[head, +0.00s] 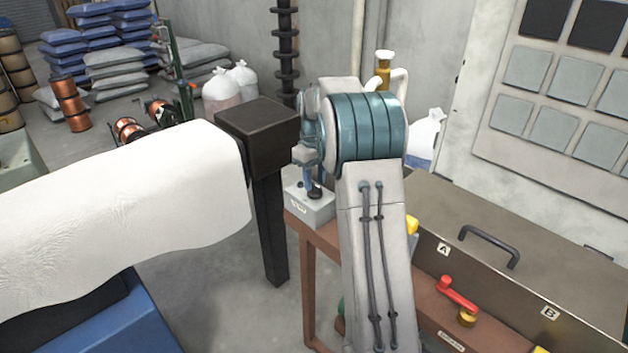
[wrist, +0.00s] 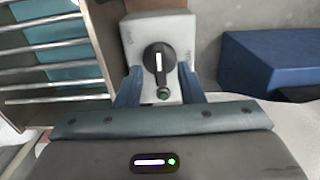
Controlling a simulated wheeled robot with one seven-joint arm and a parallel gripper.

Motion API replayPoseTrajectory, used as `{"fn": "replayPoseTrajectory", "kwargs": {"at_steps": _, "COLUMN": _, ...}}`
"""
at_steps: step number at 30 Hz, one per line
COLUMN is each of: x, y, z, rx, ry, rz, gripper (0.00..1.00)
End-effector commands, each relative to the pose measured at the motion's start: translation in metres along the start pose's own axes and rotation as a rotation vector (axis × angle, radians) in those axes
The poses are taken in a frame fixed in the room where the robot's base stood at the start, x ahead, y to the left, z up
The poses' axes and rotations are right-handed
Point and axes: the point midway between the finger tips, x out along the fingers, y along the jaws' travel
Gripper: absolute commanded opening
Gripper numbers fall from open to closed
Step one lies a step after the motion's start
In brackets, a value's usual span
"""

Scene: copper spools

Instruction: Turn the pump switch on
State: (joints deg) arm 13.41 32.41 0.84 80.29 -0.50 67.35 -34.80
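The switch box (head: 312,208) is a small light grey block at the left end of the brown bench, with a small label too small to read. In the wrist view its face (wrist: 140,28) carries a black rotary knob (wrist: 158,60) with a white mark, lying nearly vertical in that picture. A small dark green lamp or button (wrist: 163,94) sits below the knob. My gripper (wrist: 159,72) is open, its two blue fingers to the left and right of the knob with gaps visible. In the head view my gripper (head: 312,178) points down over the box; its fingertips are partly hidden.
A brown case (head: 500,240) with a black handle, a red lever (head: 457,292) and yellow knobs stand on the bench to the right. A dark post (head: 268,210) and a white roll (head: 120,200) are close on the left. A grey-panelled board (head: 560,100) stands behind.

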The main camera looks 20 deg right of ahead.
Motion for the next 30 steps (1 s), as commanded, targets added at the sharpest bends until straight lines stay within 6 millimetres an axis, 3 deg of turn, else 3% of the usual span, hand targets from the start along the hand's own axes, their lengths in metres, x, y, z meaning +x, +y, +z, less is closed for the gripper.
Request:
{"fn": "replayPoseTrajectory", "kwargs": {"at_steps": 5, "x": 0.0105, "y": -0.0001, "z": 0.0001, "rx": 0.000, "ry": 0.000, "rz": 0.000, "gripper": 0.35}}
{"fn": "replayPoseTrajectory", "kwargs": {"at_steps": 13, "x": 0.0116, "y": -0.0001, "z": 0.0001, "rx": 0.000, "ry": 0.001, "rz": 0.000, "gripper": 0.35}}
{"fn": "replayPoseTrajectory", "kwargs": {"at_steps": 17, "x": 0.0115, "y": -0.0002, "z": 0.0000, "rx": 0.000, "ry": 0.001, "rz": 0.000, "gripper": 0.00}}
{"fn": "replayPoseTrajectory", "kwargs": {"at_steps": 30, "x": 0.0110, "y": -0.0003, "z": -0.0001, "rx": 0.054, "ry": 0.000, "rz": 0.000, "gripper": 0.00}}
